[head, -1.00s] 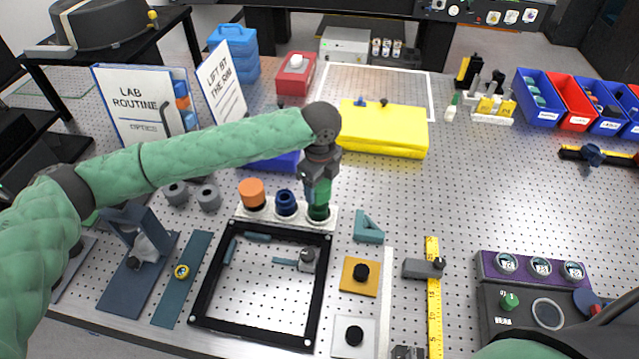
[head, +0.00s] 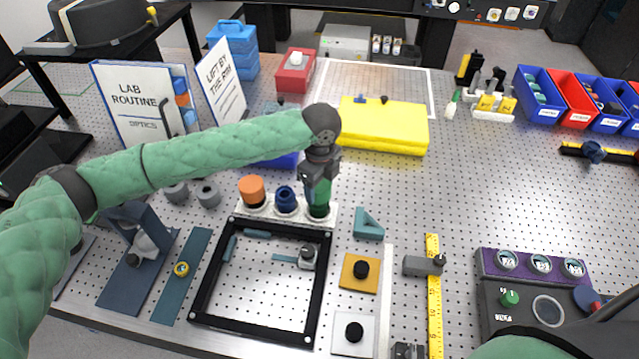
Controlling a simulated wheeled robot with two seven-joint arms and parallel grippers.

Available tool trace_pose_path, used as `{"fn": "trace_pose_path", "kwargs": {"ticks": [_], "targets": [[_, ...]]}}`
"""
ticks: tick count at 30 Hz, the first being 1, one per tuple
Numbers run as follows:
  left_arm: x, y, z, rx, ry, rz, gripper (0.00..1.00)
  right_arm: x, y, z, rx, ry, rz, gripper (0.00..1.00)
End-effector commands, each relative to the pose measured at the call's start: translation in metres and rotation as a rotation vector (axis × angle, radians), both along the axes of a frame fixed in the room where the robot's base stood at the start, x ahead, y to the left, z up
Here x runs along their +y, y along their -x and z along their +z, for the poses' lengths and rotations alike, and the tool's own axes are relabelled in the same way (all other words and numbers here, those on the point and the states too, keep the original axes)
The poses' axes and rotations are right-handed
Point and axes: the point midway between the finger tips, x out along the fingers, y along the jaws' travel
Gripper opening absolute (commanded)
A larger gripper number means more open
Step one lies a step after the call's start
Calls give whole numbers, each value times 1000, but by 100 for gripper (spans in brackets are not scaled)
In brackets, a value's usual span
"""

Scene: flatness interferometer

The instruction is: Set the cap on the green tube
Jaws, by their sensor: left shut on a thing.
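The green tube (head: 318,211) stands upright in the white rack, at the right end of a row of three. My left gripper (head: 318,181) is directly above it, pointing down, and is shut on the cap. The cap is mostly hidden by the fingers, and green shows between and below them. I cannot tell whether the cap touches the tube or is seated on it. The blue tube (head: 286,200) and the orange-topped tube (head: 252,190) stand to the left in the same rack (head: 333,214). My right gripper is not in view.
A black square frame (head: 200,290) lies in front of the rack. A yellow case (head: 384,127) lies behind. Two grey rings (head: 208,195) sit at left.

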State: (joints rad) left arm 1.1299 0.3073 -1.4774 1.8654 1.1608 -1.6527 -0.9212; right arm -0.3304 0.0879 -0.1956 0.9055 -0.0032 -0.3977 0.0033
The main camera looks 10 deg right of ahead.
Motion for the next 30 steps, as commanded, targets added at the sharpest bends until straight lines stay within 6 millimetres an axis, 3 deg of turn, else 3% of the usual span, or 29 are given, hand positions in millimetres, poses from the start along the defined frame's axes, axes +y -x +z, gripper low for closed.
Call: {"fn": "trace_pose_path", "kwargs": {"ticks": [30], "targets": [[0, 0, -21, -1, -1, 0, 37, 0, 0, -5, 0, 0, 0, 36]]}}
